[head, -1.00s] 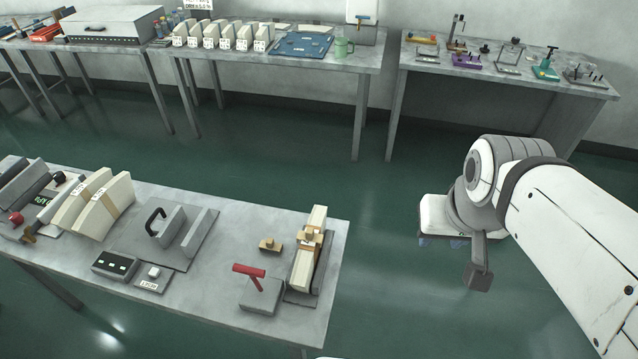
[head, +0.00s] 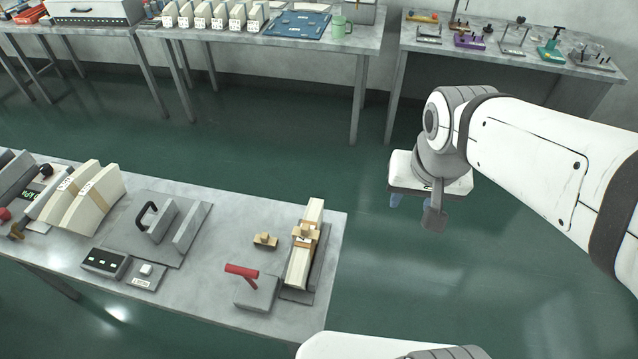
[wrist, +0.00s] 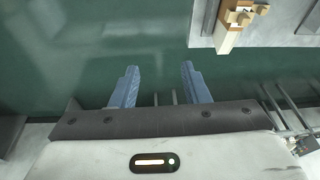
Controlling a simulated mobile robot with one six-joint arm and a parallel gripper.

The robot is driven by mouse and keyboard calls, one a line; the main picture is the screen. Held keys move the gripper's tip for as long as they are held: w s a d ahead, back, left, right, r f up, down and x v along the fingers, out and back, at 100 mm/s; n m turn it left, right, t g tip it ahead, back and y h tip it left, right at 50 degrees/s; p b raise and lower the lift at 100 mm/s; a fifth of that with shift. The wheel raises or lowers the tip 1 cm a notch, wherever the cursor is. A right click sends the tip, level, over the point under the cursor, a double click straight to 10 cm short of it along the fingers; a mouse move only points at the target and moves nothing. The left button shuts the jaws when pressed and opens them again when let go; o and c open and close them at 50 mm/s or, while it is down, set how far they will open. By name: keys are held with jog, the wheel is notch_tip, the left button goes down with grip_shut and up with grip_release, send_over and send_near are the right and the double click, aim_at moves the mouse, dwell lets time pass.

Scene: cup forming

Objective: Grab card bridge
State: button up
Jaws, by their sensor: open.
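A small tan wooden bridge-like piece (head: 305,232) sits across a long cream card stack (head: 313,212), which lies in a grey holder at the right end of the near table. A similar small tan piece (head: 264,240) lies on the tabletop to its left. I cannot tell which one is the card bridge. The wrist view shows a tan piece (wrist: 240,14) at its upper right, on the end of a stack. My gripper (wrist: 160,85) is open with two blue fingers and nothing between them. It hangs over the floor, right of the table and apart from it.
A grey block with a red handle (head: 242,270) stands left of the holder. A plate with a black-handled press (head: 150,215) and cream card stacks (head: 85,198) are farther left. Open green floor lies between.

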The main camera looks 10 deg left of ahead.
jog(key=w+a+f+g, duration=0.1)
jog(key=w+a+f, duration=0.2)
jog(key=a, duration=0.3)
jog(key=w+a+f+g, duration=0.1)
jog(key=w+a+f, duration=0.1)
jog(key=a, duration=0.3)
send_over(305, 227)
jog(key=shift+m+g, duration=0.4)
jog(key=f, duration=0.6)
jog(key=shift+w+a, duration=0.25)
jog(key=shift+w, duration=0.05)
jog(key=shift+a+f, duration=0.1)
jog(key=shift+f, duration=0.25)
jog(key=shift+s+f, duration=0.1)
jog(key=shift+f, duration=0.8)
jog(key=f, duration=0.1)
jog(key=f+p, duration=0.1)
jog(key=f, duration=0.2)
jog(key=shift+s+d+f, duration=0.15)
jog(key=shift+s+d, duration=0.1)
jog(key=shift+d, duration=0.15)
jog(key=shift+f, duration=0.65)
jog(key=shift+c, duration=0.3)
grip_shut()
